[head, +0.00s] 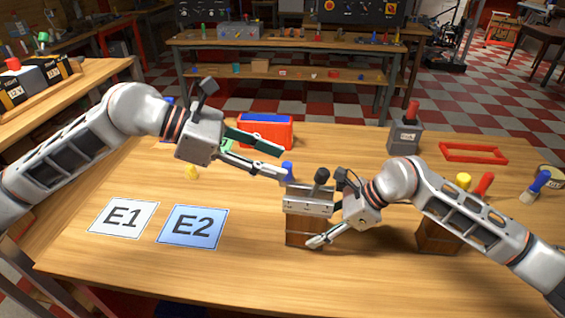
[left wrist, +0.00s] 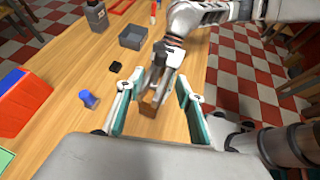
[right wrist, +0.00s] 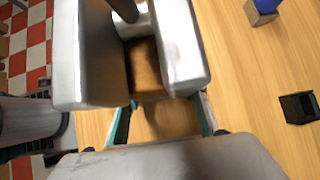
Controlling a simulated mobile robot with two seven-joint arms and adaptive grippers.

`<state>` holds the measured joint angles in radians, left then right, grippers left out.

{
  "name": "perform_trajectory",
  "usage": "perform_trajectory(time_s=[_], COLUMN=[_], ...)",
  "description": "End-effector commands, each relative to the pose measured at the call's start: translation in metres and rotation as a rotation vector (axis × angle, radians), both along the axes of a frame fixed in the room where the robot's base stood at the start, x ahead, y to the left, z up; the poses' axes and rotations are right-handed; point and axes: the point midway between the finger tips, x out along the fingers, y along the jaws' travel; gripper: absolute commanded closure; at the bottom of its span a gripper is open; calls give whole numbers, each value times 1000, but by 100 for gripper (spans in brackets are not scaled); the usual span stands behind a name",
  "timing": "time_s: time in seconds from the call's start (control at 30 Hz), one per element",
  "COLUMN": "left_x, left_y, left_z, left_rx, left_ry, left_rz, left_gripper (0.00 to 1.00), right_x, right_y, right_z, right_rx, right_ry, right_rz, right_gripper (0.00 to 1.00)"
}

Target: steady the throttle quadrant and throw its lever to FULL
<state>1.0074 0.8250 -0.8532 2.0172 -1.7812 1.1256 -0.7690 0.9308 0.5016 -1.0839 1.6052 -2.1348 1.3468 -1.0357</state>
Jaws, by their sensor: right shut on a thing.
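The throttle quadrant (head: 304,236) has a wooden base and metal plates on top, and stands on the table. My right gripper (head: 328,226) is shut on the quadrant's wooden base from the right. In the right wrist view the metal plates (right wrist: 182,50) fill the top, with the lever shaft (right wrist: 124,8) between them. My left gripper (head: 281,165) is open and empty, up and to the left of the quadrant. The left wrist view shows the quadrant's wood (left wrist: 149,104) between its spread fingers, farther off.
A blue peg (head: 287,170) stands behind the quadrant. A red and blue box (head: 266,132) and a grey box with a red handle (head: 405,138) stand at the back. Cards E1 (head: 122,218) and E2 (head: 192,227) lie left. A wooden block (head: 437,238) stands right.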

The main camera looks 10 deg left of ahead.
Motion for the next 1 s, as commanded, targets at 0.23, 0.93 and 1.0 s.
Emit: perform_trajectory(time_s=[0.23,0.93,1.0], left_x=[0,-12,-12], left_y=[0,51,58], left_z=[0,-8,-8], left_rx=[0,-405,-445], left_ry=[0,1024,1139], left_rz=[-1,452,494], left_gripper=[63,100,100], right_x=[-1,-1,-1], right_y=[0,0,0], right_z=[-1,-1,-1], right_rx=[0,-1,-1], right_ry=[2,2,2], right_rz=[0,0,0], right_gripper=[77,77,77])
